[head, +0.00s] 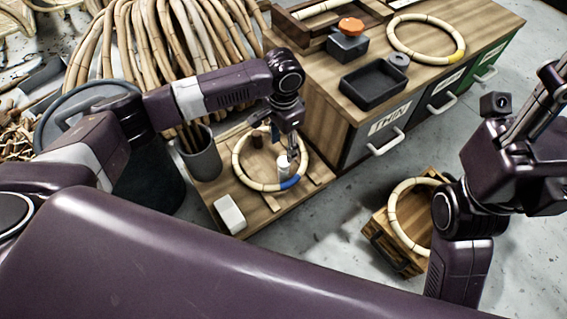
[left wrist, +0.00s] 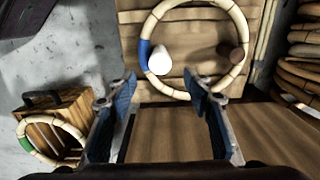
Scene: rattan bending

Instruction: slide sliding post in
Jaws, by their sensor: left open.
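A pale rattan ring with a blue band (head: 290,183) lies on the low wooden bench (head: 240,190). Inside it stand a white post (head: 283,169), close to the blue band, and a dark brown post (head: 256,141) on the opposite side. Both posts also show in the left wrist view, the white one (left wrist: 160,62) at left and the brown one (left wrist: 231,52) at right. My left gripper (left wrist: 163,92) is open and empty, above the bench on the near side of the ring in that view. My right gripper is at the right edge of the head view; its jaws are unclear.
A grey pot (head: 200,158) and a white block (head: 230,213) stand at the bench's left side. A cabinet (head: 350,125) bears a black tray (head: 374,86) and another ring (head: 392,40). A wooden crate (head: 385,245) with a ring sits on the floor at right.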

